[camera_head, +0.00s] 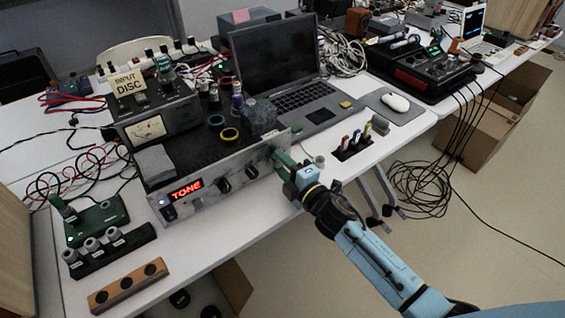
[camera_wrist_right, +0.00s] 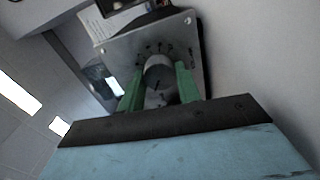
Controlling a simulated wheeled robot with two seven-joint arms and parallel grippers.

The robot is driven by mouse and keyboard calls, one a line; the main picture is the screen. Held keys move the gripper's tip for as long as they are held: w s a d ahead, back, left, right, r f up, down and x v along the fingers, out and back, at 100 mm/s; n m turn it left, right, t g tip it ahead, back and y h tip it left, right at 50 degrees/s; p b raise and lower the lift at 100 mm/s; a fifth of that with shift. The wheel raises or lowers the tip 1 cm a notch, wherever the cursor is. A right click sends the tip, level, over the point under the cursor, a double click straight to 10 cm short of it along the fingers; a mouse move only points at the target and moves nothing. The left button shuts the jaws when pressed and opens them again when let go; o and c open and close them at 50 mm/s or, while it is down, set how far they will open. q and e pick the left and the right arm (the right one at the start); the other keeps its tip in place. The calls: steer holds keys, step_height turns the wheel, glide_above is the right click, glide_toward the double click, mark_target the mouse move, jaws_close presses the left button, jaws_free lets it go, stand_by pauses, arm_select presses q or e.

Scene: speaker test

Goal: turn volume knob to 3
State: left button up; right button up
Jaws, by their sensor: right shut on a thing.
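The silver-fronted amplifier (camera_head: 238,166) stands on the table with a red display reading TONE (camera_head: 187,190). My right gripper (camera_head: 280,157) is at the right end of its front panel. In the right wrist view its green fingers (camera_wrist_right: 160,88) stand on both sides of a round grey knob (camera_wrist_right: 158,72), shut on it. A dial of small marks curves above the knob on a metal plate (camera_wrist_right: 125,48). I cannot read the numbers or the knob's setting. The knob is hidden behind the gripper in the head view. My left gripper is not in view.
Two black knobs (camera_head: 224,185) (camera_head: 251,171) sit left of my gripper on the panel. A laptop (camera_head: 275,62) and small items are behind. A black holder with plugs (camera_head: 352,147) stands to the right. A green box (camera_head: 96,220) is at the left.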

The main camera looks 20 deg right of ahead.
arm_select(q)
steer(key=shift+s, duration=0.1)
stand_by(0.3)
arm_select(e)
steer(key=o, duration=1)
steer(key=shift+c, duration=0.2)
steer(key=shift+s+d, duration=0.2)
steer(key=shift+s, duration=0.25)
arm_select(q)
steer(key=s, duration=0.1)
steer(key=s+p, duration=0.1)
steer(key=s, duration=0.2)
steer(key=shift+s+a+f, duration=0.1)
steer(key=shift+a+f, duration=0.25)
arm_select(e)
steer(key=v, duration=1.2)
steer(key=shift+s, duration=0.2)
